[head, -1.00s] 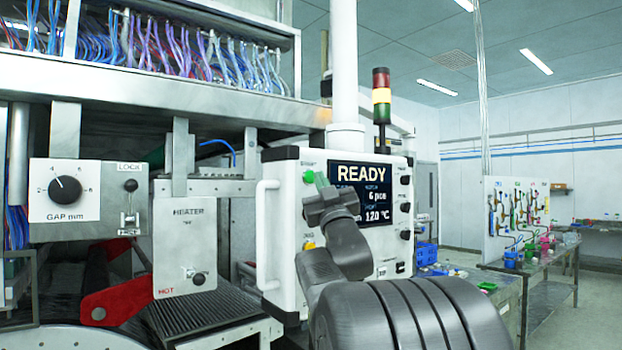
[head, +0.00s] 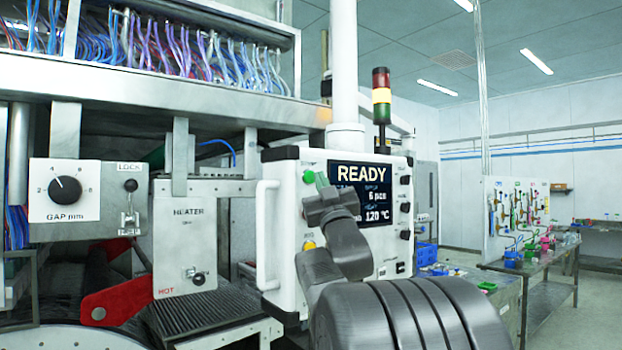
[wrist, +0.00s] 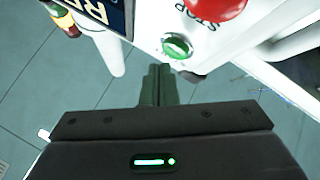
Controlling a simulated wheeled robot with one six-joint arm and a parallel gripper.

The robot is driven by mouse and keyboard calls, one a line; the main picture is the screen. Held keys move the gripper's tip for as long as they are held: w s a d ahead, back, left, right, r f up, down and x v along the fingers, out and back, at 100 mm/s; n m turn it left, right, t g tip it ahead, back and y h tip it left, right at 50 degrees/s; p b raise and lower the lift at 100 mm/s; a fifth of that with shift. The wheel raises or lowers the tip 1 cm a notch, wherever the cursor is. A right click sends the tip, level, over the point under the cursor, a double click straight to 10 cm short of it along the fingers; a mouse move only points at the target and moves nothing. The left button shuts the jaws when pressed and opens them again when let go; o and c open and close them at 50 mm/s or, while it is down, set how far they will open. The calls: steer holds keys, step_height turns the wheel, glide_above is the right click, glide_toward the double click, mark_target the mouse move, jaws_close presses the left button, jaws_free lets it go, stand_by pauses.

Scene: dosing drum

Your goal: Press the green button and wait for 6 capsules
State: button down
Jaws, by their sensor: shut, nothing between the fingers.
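The green button (head: 308,176) is on the left side of the white control panel's face (head: 285,205). It also shows in the wrist view (wrist: 177,47), close to the red STOP button (wrist: 214,6). My gripper (head: 321,180) is shut and empty, with its greenish fingertips just right of the green button in the head view. In the wrist view the closed fingertips (wrist: 158,72) are near the button but do not cover it; whether they touch the panel I cannot tell. The display (head: 362,190) reads READY, 6 pcs and 120 °C. No capsules are visible.
A white handle (head: 267,235) stands out at the panel's left edge. The stack light (head: 381,96) shows bright amber. A HEATER box (head: 190,240) marked HOT and a red lever (head: 115,303) are at left. A bench with tools (head: 535,265) stands at far right.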

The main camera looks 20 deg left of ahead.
steer(key=shift+w+a, duration=0.3)
steer(key=shift+a, duration=0.05)
